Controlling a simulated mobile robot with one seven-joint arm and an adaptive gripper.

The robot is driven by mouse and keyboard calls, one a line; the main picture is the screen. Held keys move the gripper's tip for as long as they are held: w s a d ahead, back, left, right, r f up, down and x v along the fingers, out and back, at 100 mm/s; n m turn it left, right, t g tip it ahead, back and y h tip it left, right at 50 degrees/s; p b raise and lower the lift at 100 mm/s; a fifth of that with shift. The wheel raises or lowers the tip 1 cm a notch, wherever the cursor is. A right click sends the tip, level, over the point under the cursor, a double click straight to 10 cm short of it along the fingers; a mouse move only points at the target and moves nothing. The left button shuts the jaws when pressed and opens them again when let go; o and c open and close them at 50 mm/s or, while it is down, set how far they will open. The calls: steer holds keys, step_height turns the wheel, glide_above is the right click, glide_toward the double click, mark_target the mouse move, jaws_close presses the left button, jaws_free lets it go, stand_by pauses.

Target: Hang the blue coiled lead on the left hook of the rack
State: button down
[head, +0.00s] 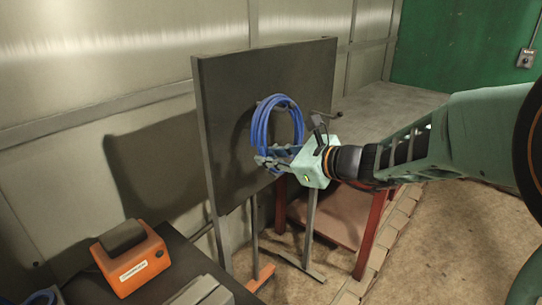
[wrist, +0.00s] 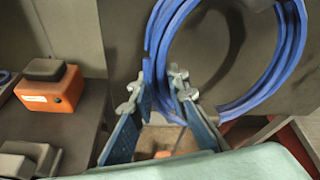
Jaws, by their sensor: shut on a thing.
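The blue coiled lead (head: 262,125) is a ring of several turns, upright in front of the dark rack panel (head: 222,110). My gripper (head: 272,158) is shut on the coil's lower edge. In the wrist view the coil (wrist: 288,60) fills the upper right, and my fingers (wrist: 160,80) close at its lower left side. The left hook is mostly hidden by the coil in the head view.
An orange box with a dark top (head: 132,262) stands on a dark table at the lower left. A grey-topped bench with red legs (head: 380,112) stands behind the rack. The panel's left part is clear.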

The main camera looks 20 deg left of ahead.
steer(key=c, duration=1.8)
jaws_free()
steer(key=shift+f, duration=0.1)
steer(key=shift+d, duration=0.1)
